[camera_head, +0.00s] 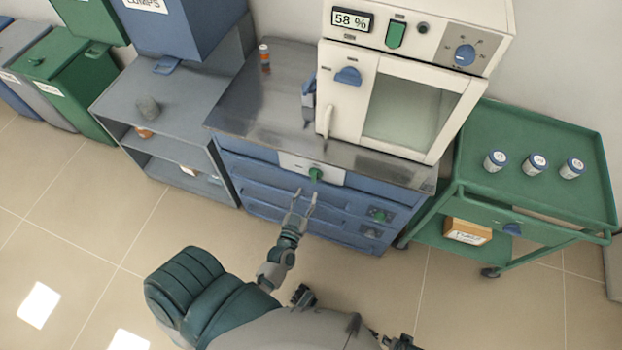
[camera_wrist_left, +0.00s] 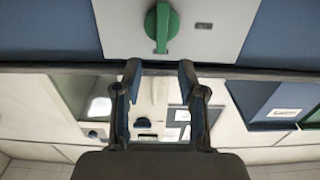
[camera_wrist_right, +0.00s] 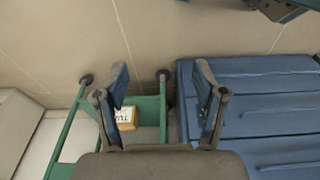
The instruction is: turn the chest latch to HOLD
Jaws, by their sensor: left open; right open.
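The chest latch is a green knob (camera_head: 316,174) on a white plate (camera_head: 331,178) at the top front of the blue drawer chest (camera_head: 262,180). My left gripper (camera_head: 305,195) is open in front of the chest, just below the latch and apart from it. In the left wrist view the green knob (camera_wrist_left: 161,27) sits upright on its plate, beyond the two spread fingertips (camera_wrist_left: 160,68), with nothing between them. A small dark label lies beside it, too small to read. My right gripper (camera_wrist_right: 161,76) is open and empty in the right wrist view, pointing toward the floor between trolley and chest.
A green trolley (camera_head: 560,205) with several jars stands right of the chest. A grey shelf unit (camera_head: 150,150) stands left. The floor in front is clear.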

